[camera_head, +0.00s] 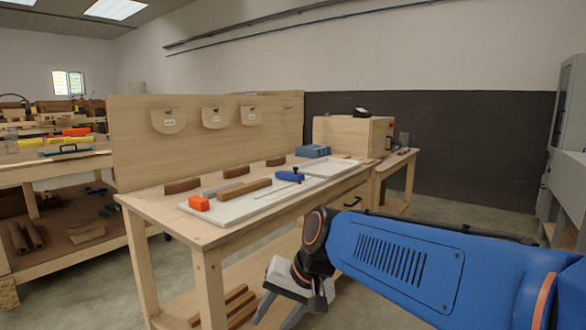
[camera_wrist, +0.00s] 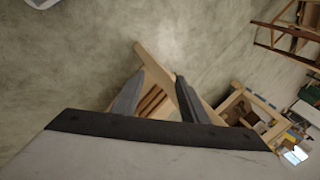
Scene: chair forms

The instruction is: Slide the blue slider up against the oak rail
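The blue slider (camera_head: 290,175) sits with an upright dark knob on a white board (camera_head: 256,205) on the workbench, by a thin groove or rod. A long brown wooden bar (camera_head: 244,189), which looks like the oak rail, lies on the same board to the left of the slider, with a gap between them. My gripper (camera_head: 273,312) hangs low in front of the bench, apart from slider and rail, pointing down. In the wrist view its two dark fingers (camera_wrist: 160,78) are apart with nothing held between them. Slider and rail cannot be made out there.
An orange block (camera_head: 199,203) sits at the board's left end, a grey bar (camera_head: 222,188) behind the rail. Several brown blocks, a blue box (camera_head: 313,151) and a wooden box (camera_head: 345,135) stand farther back. Wooden bars (camera_head: 238,305) lie on the low shelf near my gripper.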

